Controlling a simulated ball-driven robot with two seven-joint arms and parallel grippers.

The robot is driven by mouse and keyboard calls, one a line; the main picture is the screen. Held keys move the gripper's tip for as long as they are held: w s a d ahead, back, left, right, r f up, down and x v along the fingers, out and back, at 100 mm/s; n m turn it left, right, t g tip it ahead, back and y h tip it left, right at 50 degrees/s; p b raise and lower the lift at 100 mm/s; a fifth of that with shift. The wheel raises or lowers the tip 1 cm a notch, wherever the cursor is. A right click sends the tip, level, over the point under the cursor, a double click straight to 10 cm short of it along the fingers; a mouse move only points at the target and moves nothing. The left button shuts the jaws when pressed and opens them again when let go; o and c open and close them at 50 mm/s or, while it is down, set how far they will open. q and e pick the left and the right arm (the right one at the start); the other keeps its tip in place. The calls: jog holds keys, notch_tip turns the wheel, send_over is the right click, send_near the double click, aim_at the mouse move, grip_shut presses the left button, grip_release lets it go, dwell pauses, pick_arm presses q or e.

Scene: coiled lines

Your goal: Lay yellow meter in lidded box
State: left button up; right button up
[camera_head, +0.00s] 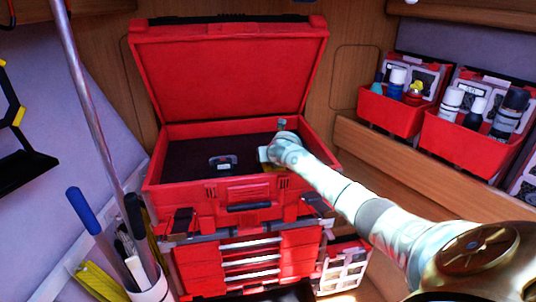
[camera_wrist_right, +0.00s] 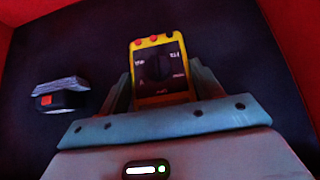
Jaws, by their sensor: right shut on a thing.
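The lidded box (camera_head: 205,207) is a red toolbox with its lid (camera_head: 235,70) raised and a dark floor inside. My right gripper (camera_head: 268,156) reaches into the box from the right. In the right wrist view my right gripper (camera_wrist_right: 163,82) is shut on the yellow meter (camera_wrist_right: 160,62), which has a dark face and red spots at its top end. Only a small yellow part of the meter (camera_head: 273,168) shows in the head view. I cannot tell whether the meter touches the box floor. My left gripper is not in view.
A small grey and black device with a red patch (camera_wrist_right: 60,98) lies in the box, left of the meter; the head view shows it too (camera_head: 223,163). Red bins (camera_head: 465,143) with bottles hang at right. A container of tools (camera_head: 152,291) stands at front left.

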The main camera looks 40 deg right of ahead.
jog(key=shift+w+f, duration=0.1)
jog(key=shift+w, duration=0.05)
jog(key=shift+f, duration=0.15)
jog(key=o, duration=1.1)
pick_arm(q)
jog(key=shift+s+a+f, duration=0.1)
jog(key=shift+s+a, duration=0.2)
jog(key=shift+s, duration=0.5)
pick_arm(e)
jog(key=shift+r, duration=0.25)
pick_arm(q)
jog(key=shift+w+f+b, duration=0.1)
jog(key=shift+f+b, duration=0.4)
jog(key=shift+b, duration=0.05)
pick_arm(e)
jog(key=v, duration=1.2)
